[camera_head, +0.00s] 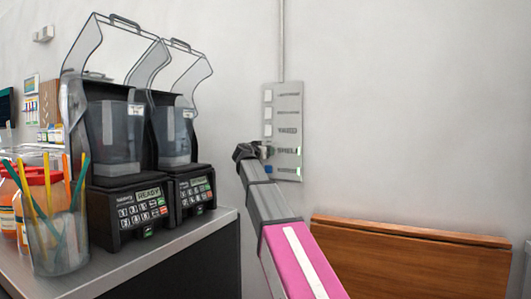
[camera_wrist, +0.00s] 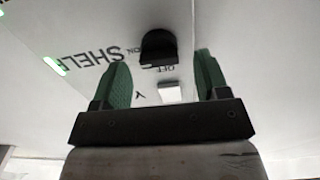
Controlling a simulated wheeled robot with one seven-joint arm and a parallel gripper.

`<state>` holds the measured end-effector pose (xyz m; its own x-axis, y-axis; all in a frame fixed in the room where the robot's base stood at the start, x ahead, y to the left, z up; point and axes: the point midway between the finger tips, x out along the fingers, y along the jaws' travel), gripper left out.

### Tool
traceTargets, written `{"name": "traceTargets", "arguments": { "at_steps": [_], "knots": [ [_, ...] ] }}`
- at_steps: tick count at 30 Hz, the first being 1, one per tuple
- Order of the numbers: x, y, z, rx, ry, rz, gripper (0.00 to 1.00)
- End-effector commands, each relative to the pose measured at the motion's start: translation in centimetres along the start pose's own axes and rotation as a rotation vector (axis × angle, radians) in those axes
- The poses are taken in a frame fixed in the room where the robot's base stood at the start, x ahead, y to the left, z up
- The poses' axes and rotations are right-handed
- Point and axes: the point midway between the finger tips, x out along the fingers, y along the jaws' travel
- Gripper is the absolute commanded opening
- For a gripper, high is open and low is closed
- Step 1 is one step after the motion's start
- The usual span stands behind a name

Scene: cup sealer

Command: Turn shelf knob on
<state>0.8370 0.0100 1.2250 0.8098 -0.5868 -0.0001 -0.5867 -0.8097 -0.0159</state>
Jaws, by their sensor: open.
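A grey wall panel (camera_head: 288,105) carries a column of labelled rows, one reading SHELF. In the wrist view, a black knob (camera_wrist: 158,47) stands out from the panel beside the word SHELF (camera_wrist: 92,52), with ON and OFF printed next to it. My gripper (camera_head: 262,151) is at the panel's SHELF row and hides the knob there in the head view. In the wrist view, my gripper (camera_wrist: 161,70) is open. Its green-padded fingers stand on either side of the knob, with gaps visible; contact cannot be told.
A white block (camera_wrist: 170,92) on the panel lies near the knob. A small green light (camera_wrist: 54,66) shows at left. Two blenders (camera_head: 115,150) and a jar of coloured sticks (camera_head: 55,235) stand on the counter (camera_head: 190,248). A wooden folded board (camera_head: 410,258) is at lower right.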

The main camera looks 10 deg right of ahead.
Motion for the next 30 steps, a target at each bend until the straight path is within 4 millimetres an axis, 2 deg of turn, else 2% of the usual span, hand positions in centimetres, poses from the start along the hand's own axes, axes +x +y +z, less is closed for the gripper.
{"name": "traceTargets", "arguments": {
  "at_steps": [1,6,12,18,27,30],
  "knots": [
    [-1.2,0.2,0.1,0.000,0.000,-0.001,0.68],
    [-4.5,0.2,0.2,0.000,0.000,0.000,0.68],
    [-7.5,0.2,0.1,0.001,0.000,0.000,0.68],
    [-8.6,0.1,0.1,0.001,0.000,0.000,0.68],
    [-8.7,0.1,0.1,0.001,-0.001,0.001,0.68],
    [-8.6,0.2,0.8,-0.007,-0.013,0.002,0.68]
  ]
}}
